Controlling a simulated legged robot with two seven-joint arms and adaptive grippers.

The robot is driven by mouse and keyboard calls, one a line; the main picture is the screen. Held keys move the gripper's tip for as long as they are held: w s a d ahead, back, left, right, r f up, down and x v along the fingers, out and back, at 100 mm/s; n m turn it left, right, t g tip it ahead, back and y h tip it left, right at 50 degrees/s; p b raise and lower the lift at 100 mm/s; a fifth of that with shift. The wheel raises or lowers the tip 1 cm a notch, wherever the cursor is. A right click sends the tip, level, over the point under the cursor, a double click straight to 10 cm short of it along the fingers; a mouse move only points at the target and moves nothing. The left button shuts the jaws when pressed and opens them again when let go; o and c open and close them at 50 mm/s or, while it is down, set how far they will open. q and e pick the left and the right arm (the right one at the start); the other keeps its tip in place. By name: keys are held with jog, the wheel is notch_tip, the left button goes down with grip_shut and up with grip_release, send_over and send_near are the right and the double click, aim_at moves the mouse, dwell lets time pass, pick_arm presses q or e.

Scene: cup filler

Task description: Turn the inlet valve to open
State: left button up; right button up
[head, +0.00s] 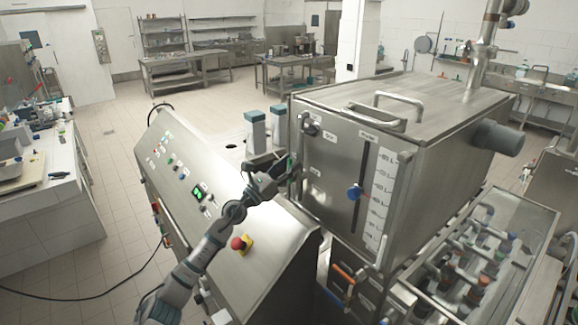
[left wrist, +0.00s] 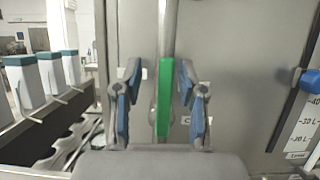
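A green valve handle (left wrist: 165,98) stands upright in front of the grey tank wall in the left wrist view, in line with a vertical metal pipe (left wrist: 168,30). In the head view only a small bit of green (head: 290,163) shows by my gripper. My left gripper (left wrist: 160,90) is open, with one blue-padded finger on each side of the handle and a visible gap at both sides. The gripper also shows at the tank's left front edge in the head view (head: 284,168). A label behind the handle is mostly hidden. My right gripper is not in view.
The steel tank (head: 340,165) carries a blue knob (head: 354,193) beside a litre scale (head: 384,200). Below is an orange handle (head: 343,271). A sloped control panel (head: 180,165) with a red button (head: 238,243) lies under my arm. White teal-capped containers (head: 256,128) stand behind the gripper.

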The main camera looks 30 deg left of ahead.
pick_arm(q)
jog(key=shift+f, duration=0.1)
jog(key=shift+s+f, duration=0.1)
jog(key=v, duration=1.1)
jog(key=shift+s+a, duration=0.25)
jog(key=shift+f, duration=0.1)
